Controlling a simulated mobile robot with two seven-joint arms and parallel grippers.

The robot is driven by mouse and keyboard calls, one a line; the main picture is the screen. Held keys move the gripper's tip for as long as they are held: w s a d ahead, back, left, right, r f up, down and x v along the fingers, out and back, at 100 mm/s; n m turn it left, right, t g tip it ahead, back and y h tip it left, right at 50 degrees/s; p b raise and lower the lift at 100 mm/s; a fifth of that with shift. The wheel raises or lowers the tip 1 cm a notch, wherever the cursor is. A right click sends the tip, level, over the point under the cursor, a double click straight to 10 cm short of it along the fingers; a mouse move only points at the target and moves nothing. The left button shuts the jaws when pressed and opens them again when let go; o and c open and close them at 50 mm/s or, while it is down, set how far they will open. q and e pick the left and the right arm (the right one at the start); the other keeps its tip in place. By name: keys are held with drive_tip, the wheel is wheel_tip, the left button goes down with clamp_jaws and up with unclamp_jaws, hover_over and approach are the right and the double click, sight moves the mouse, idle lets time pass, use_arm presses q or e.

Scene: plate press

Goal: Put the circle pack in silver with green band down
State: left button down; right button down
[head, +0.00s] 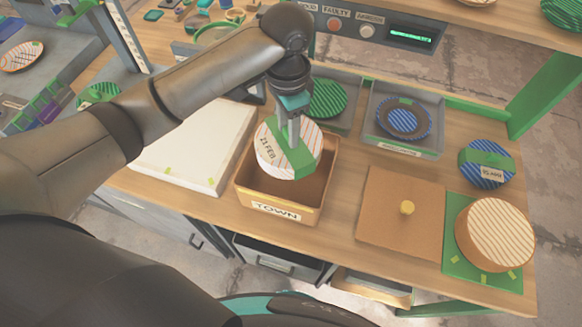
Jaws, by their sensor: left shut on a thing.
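My left gripper (292,118) is shut on a round pack (276,158) with pale silver-white and orange stripes, a green band and a date print. The gripper holds it from above, and its fingers cover part of the top. The pack is over the open brown box marked TOWN (275,212), toward its back left. It hides part of the box's rim and inside; I cannot tell whether its lower edge is below the rim. The visible floor of the box looks bare. My right gripper is not in view.
Grey trays hold a green striped pack (326,98) and a blue striped pack (404,119). A blue pack with a green band (487,164) lies at right. A striped round block (497,233) stands on a green mat (461,274). A brown board with a yellow knob (386,228) and a white board (186,150) flank the box.

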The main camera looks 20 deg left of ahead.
use_arm(q)
wheel_tip(320, 180, down, 14)
drive_tip(key=shift+r+b, duration=0.1)
drive_tip(key=shift+b, duration=0.75)
drive_tip(key=shift+f, duration=0.4)
drive_tip(key=shift+c, duration=2.3)
unclamp_jaws()
drive_tip(key=shift+r, duration=0.15)
wheel_tip(320, 180, up, 12)
drive_tip(key=shift+r+p, duration=0.25)
drive_tip(key=shift+p, duration=0.6)
